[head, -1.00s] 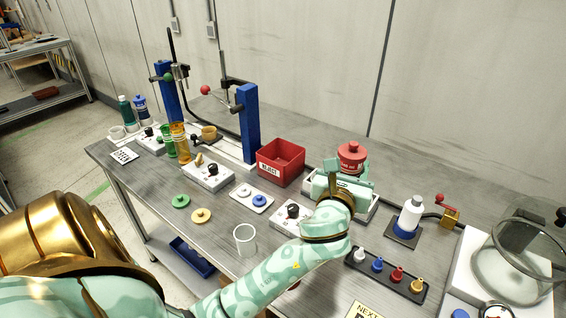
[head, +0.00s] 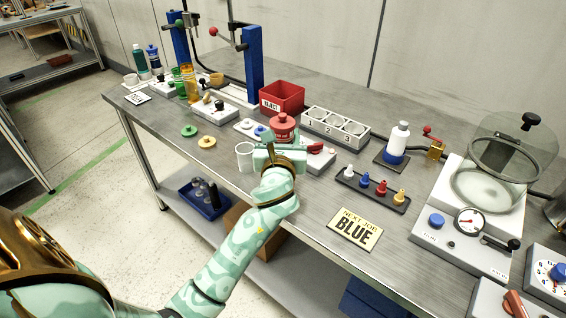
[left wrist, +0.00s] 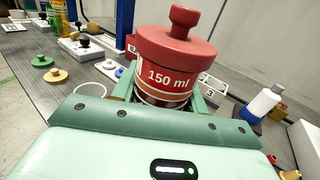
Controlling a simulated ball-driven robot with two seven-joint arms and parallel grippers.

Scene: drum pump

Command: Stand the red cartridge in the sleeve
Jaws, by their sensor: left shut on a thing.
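The red cartridge (head: 283,128), with a wide red lid and knob, is upright in my left gripper (head: 280,154). In the left wrist view the cartridge (left wrist: 172,62) shows a "150 ml" label, and the gripper is shut around its lower part, which is mostly hidden. A white open-topped cylinder (head: 244,158), which may be the sleeve, stands on the bench just left of the gripper. The cartridge is beside it, not over it. I cannot tell the gripper's exact height above the bench. My right gripper is not in view.
A white rack (head: 335,127) numbered 1, 2, 3 stands behind and right. A red reject bin (head: 282,98) is behind the gripper. A switch box (head: 318,158) sits close on the right. A tray of small coloured bottles (head: 372,192) and a "BLUE" sign (head: 354,230) lie further right.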

